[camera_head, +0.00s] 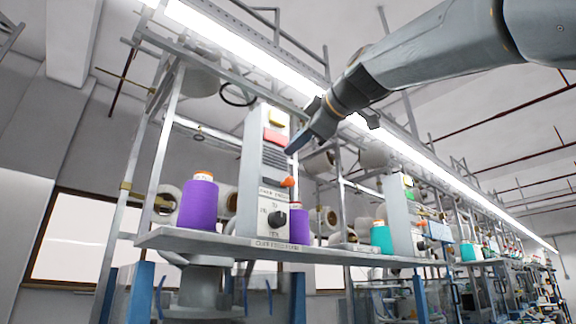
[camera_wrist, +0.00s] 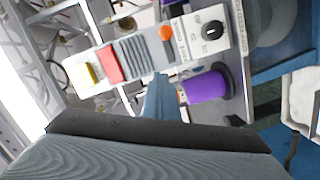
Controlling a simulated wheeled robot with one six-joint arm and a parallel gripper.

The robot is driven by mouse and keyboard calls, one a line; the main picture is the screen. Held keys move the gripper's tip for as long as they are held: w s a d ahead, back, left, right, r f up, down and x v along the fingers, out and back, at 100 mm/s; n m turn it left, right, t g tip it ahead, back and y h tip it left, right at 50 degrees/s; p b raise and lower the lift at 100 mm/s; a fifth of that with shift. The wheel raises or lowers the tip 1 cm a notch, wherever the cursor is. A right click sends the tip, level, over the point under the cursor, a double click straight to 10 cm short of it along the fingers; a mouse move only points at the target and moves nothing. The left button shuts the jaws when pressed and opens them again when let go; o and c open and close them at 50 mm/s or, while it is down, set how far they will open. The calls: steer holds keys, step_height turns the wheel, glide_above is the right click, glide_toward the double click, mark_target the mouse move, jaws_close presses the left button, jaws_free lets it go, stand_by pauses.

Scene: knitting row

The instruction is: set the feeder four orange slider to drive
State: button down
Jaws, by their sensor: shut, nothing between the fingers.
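The orange slider (camera_head: 288,182) sits on the front of a tall grey control box (camera_head: 253,150), below its dark slotted grille and above a black knob (camera_head: 275,219). It also shows in the wrist view (camera_wrist: 166,33), at the end of the grille. Lettering beside it is too small to read surely. My gripper (camera_head: 291,151) is shut and empty. In the head view its tip appears just above the slider, near the grille. In the wrist view my fingertips (camera_wrist: 160,77) point at the box's edge, apart from the slider in the picture. Contact cannot be told.
A yellow button (camera_head: 279,118) and a red button (camera_head: 275,137) sit higher on the box. Purple yarn cones (camera_head: 199,205) stand on both sides of it on a shelf (camera_head: 185,241). More boxes and teal cones (camera_head: 381,238) line the row to the right.

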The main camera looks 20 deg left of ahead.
steer(key=shift+b+v, duration=0.35)
steer(key=shift+v, duration=0.95)
steer(key=shift+d, duration=0.1)
steer(key=shift+w, duration=0.1)
